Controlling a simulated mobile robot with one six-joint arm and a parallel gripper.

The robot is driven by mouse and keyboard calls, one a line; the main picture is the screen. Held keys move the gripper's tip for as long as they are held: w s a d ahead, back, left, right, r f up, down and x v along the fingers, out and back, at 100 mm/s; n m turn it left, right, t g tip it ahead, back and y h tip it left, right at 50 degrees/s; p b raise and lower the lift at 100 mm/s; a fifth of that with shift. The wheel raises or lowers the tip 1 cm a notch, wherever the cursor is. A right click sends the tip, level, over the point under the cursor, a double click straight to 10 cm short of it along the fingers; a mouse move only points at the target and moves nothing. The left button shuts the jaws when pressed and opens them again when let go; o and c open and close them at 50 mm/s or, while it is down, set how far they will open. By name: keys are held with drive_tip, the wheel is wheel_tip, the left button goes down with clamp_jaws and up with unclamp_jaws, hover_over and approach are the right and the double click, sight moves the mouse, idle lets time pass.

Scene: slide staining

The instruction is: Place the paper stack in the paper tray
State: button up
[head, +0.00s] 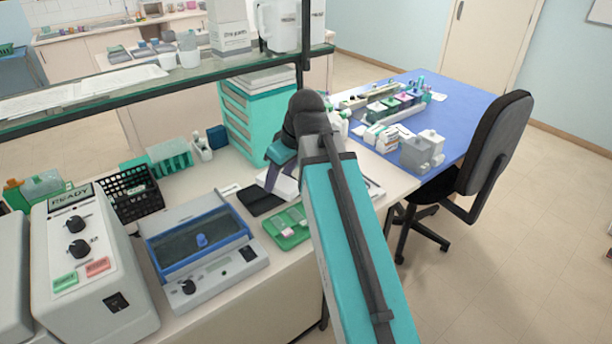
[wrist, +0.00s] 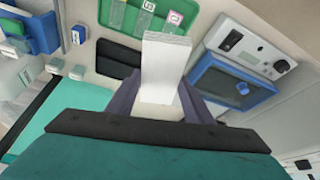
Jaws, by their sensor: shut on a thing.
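My gripper (wrist: 160,105) is shut on a white paper stack (wrist: 166,68), which sticks out beyond the fingers in the wrist view. In the head view the paper stack (head: 286,187) shows partly below my gripper (head: 275,178), over the bench beside a flat black pad (head: 261,200). My arm hides part of this area. I cannot tell whether the stack touches the bench. No paper tray can be made out for certain; flat white tray-like things (head: 123,79) lie on the glass shelf at upper left.
A green slide tray (head: 287,229) and a blue-lidded device (head: 200,240) stand close by. A turquoise drawer unit (head: 258,115) is behind my gripper. A shelf post (head: 303,60) rises there. A blue-topped table (head: 465,112) and a chair (head: 490,145) are at right.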

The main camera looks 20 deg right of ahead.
drive_tip(key=w+a+r+m, duration=0.1)
drive_tip(key=w+a+m+p, duration=0.1)
drive_tip(key=w+a, duration=0.1)
drive_tip(key=w+a+r+m+h+p, duration=0.1)
drive_tip(key=a, duration=0.1)
drive_tip(key=shift+w+r, duration=0.2)
drive_tip(key=shift+r, duration=0.15)
drive_tip(key=w+m, duration=0.1)
drive_tip(key=m+h, duration=0.1)
drive_tip(key=shift+w+d+r+m+t, duration=0.15)
drive_tip(key=shift+w+r+m+t, duration=0.1)
drive_tip(key=shift+w+m+t, duration=0.15)
drive_tip(key=shift+d, duration=0.15)
